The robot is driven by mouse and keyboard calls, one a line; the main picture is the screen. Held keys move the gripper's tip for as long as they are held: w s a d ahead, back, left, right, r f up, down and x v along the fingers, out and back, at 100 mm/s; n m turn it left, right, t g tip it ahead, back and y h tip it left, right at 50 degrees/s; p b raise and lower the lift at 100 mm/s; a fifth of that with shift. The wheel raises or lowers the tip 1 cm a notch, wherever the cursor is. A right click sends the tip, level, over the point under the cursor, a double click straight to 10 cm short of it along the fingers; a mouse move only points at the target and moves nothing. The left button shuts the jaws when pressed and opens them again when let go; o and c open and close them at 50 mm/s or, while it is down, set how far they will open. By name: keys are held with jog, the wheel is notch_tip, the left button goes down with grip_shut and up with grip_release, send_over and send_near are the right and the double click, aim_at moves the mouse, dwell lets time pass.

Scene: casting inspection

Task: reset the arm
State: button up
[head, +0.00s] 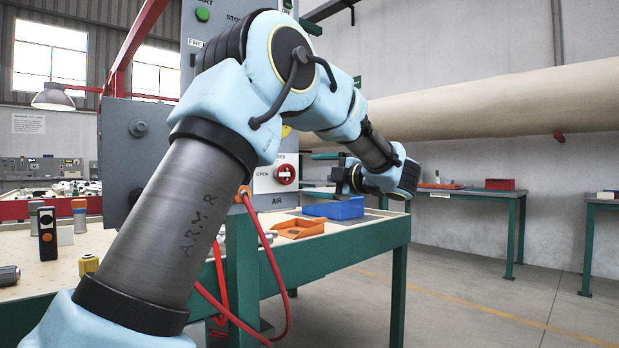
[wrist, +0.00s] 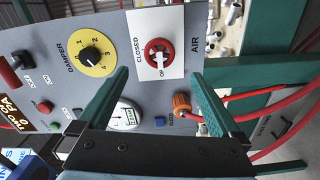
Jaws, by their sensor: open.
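My arm reaches up and over in the head view, bent at a high elbow, with its wrist hanging at the right of a grey control panel. My gripper (head: 318,175) is open, its two green fingers pointing left toward the panel. In the wrist view my gripper (wrist: 160,75) is empty, with its fingers spread apart in front of the panel. The red AIR knob (head: 285,174) is on a white plate; it also shows in the wrist view (wrist: 159,52), beyond the gap between the fingertips. The fingers look clear of it.
The panel also has a yellow damper dial (wrist: 91,54), a gauge (wrist: 126,115) and an orange hose fitting (wrist: 181,105) with red hoses. A blue bin (head: 335,208) and an orange tray (head: 297,228) sit on the green-framed bench below. Open floor (head: 480,300) lies to the right.

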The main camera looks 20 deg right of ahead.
dwell(0.4)
jog(key=w+a+f+m+t+h, duration=0.1)
jog(key=w+a+f+m+h, duration=0.35)
jog(key=w+m+h, duration=0.4)
jog(key=s+a+f+m+g+h, duration=0.2)
jog(key=s+a+f+m+g, duration=0.3)
jog(key=a+f+m, duration=0.5)
jog(key=s+a+f+m+g+y, duration=0.1)
jog(key=s+a+f+g, duration=0.4)
jog(key=s, duration=0.4)
jog(key=s+a+f+m+g+y, duration=0.1)
jog(key=s+a+f+g, duration=0.1)
jog(key=s+a+f, duration=0.55)
jog(key=s+a+f+m+g+y, duration=0.1)
jog(key=s+a+f+m+g, duration=0.1)
jog(key=s+a+f+g, duration=0.5)
notch_tip(320, 180, up, 22)
jog(key=s+d+t+p, duration=0.1)
jog(key=t+p, duration=0.2)
jog(key=p, duration=1.8)
jog(key=shift+s+d+r+p, duration=0.25)
jog(key=shift+d+p, duration=0.05)
jog(key=shift+d, duration=0.1)
